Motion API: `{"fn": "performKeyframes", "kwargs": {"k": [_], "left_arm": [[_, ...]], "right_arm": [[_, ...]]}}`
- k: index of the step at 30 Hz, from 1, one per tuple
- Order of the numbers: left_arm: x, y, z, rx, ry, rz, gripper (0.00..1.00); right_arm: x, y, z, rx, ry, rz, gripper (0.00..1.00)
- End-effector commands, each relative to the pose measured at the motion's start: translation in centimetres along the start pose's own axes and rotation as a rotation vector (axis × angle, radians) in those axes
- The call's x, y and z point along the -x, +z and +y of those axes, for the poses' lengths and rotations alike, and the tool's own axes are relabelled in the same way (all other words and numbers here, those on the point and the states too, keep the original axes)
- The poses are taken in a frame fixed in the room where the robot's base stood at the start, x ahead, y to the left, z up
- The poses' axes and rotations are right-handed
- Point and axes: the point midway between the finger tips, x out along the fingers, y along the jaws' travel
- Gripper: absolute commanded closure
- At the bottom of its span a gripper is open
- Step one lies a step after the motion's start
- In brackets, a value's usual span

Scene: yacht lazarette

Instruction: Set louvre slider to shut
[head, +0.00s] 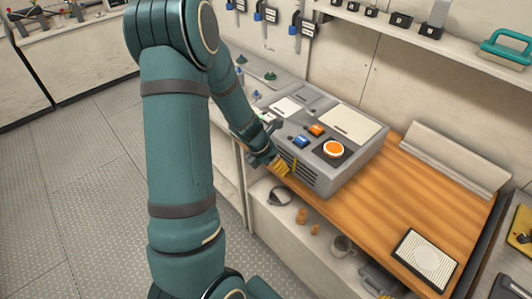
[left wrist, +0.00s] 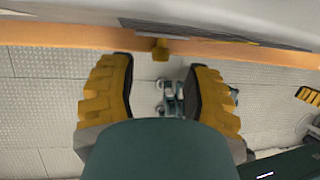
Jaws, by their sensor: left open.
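A grey console box (head: 326,135) sits on the wooden bench, with dark louvre slots (head: 303,172) low on its front face. My left gripper (head: 278,166) is at the left end of that face, by the bench's front edge; my forearm hides part of this area. In the left wrist view a small yellow knob (left wrist: 160,50), apparently the louvre slider's, juts out below a grey edge. My left gripper's yellow ribbed fingers (left wrist: 160,78) are spread apart, one on each side of the knob's line, with nothing between them. The knob lies just beyond the fingertips.
The console top has an orange round button (head: 334,149), a blue switch (head: 301,141) and an orange switch (head: 317,130).

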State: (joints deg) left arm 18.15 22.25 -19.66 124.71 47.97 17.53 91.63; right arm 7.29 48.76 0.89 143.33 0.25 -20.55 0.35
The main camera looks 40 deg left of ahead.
Motion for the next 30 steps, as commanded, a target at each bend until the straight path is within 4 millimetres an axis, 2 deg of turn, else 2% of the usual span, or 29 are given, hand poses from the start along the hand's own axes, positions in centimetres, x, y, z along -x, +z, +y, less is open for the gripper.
{"fn": "performKeyframes", "kwargs": {"k": [6, 12, 18, 30], "left_arm": [[4.4, 0.2, -0.1, -0.005, 0.002, -0.005, 0.51], [7.3, 0.1, 0.0, -0.003, 0.001, -0.004, 0.51], [8.5, 0.0, 0.0, 0.000, 0.000, 0.000, 0.51], [8.6, -0.1, 0.0, 0.001, 0.000, 0.001, 0.51]], "right_arm": [[0.0, 0.0, 0.0, 0.000, 0.000, 0.000, 0.53], [0.0, 0.0, 0.0, 0.000, 0.000, 0.000, 0.53], [0.0, 0.0, 0.0, 0.000, 0.000, 0.000, 0.53], [0.0, 0.0, 0.0, 0.000, 0.000, 0.000, 0.53]]}}
